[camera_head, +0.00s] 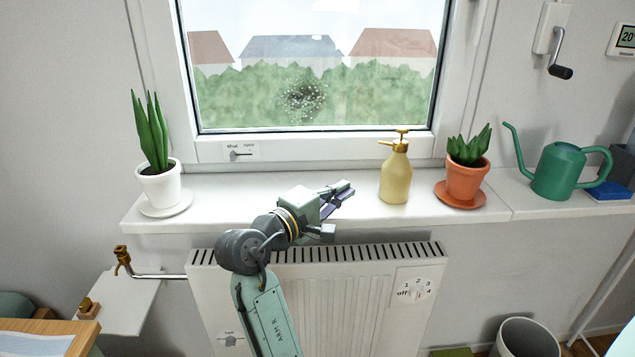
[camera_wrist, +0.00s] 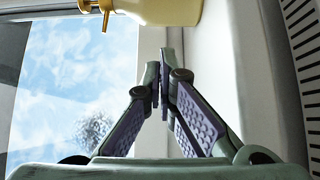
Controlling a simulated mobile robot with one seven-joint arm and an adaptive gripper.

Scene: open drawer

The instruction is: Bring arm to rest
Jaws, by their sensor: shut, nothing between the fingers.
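My gripper (camera_head: 345,190) is over the windowsill (camera_head: 235,208), in front of the window and left of the yellow spray bottle (camera_head: 395,178). In the wrist view my gripper (camera_wrist: 159,75) has its two fingertips together, with nothing between them. The spray bottle also shows at the top of the wrist view (camera_wrist: 160,10), apart from the fingers. My arm reaches up across the front of the radiator (camera_head: 335,300).
A white-potted plant (camera_head: 158,185) stands at the sill's left. A terracotta-potted plant (camera_head: 466,178) and a green watering can (camera_head: 560,172) stand right of the bottle. A small white shelf (camera_head: 115,300) and a wooden table (camera_head: 60,335) are lower left. A bin (camera_head: 525,338) stands lower right.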

